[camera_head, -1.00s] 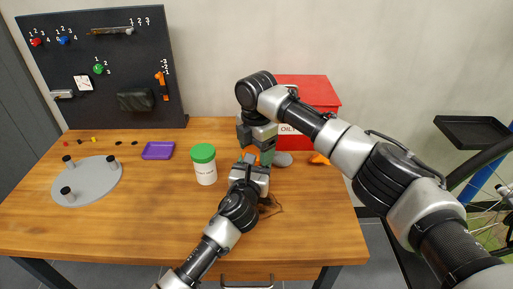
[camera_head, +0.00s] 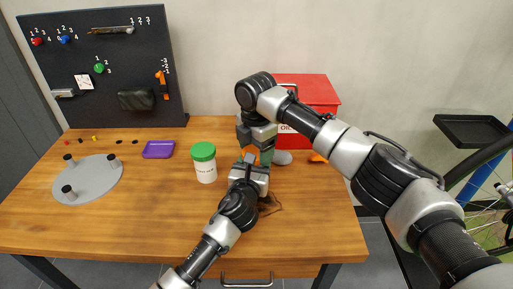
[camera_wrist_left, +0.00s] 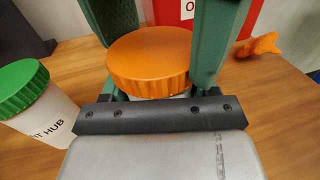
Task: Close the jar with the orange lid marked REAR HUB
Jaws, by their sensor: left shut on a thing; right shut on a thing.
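The orange lid (camera_wrist_left: 150,62) is in the middle of the left wrist view and sits level. In the head view only a small part of the lid (camera_head: 251,153) shows between my grippers. My right gripper (camera_head: 258,152) comes down from above, with its green fingers on both sides of the lid, shut on it. My left gripper (camera_head: 249,166) reaches in low from the front and is shut on the jar under the lid. The jar's body is almost wholly hidden by my left gripper, so its label and the lid's seating cannot be seen.
A white jar with a green lid (camera_head: 204,164), its label ending in "T HUB", stands just left of my grippers. A red box (camera_head: 315,97) is behind. A purple tray (camera_head: 158,149) and a grey round plate with pegs (camera_head: 92,184) are at left.

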